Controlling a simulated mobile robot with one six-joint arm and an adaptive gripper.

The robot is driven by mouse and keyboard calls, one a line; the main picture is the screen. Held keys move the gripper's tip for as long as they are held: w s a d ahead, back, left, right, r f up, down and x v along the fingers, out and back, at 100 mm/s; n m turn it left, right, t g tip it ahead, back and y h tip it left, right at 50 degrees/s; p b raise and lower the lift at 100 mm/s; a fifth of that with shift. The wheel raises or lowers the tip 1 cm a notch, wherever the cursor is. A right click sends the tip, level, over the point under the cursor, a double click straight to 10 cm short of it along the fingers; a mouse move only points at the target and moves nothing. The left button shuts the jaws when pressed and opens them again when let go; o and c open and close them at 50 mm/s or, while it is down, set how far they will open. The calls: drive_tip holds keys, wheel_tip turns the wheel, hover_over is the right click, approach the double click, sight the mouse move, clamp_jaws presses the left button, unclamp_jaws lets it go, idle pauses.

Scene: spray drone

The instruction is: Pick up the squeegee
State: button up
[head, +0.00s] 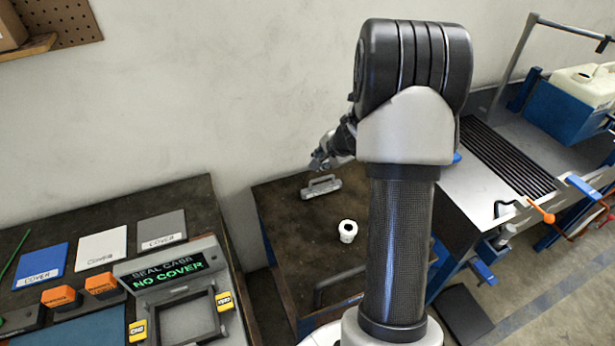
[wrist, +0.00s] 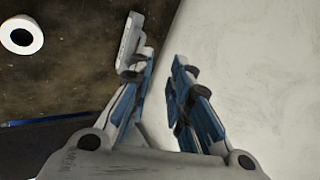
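The squeegee (head: 321,188), a light grey bar with a raised handle, lies on the dark brown bench top near the wall in the head view. In the wrist view, a light grey piece that looks like it (wrist: 129,38) shows by the tip of the left finger. My gripper (head: 322,162) is above and just behind the squeegee in the head view, partly hidden by my arm. In the wrist view my gripper (wrist: 164,65) has its blue and grey fingers apart, with nothing seen between them. Whether the left finger touches the squeegee I cannot tell.
A white roll (head: 347,231) stands on the same bench (head: 275,210); it also shows in the wrist view (wrist: 21,36). The pale wall (wrist: 265,70) is close to the right finger. A bench with a seal case (head: 172,272) and cover plates stands at left.

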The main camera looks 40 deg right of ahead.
drive_tip(key=m, duration=0.2)
approach(320, 179)
drive_tip(key=shift+h, duration=0.3)
drive_tip(key=shift+b+x, duration=0.5)
drive_tip(key=shift+x, duration=4.9)
clamp_jaws()
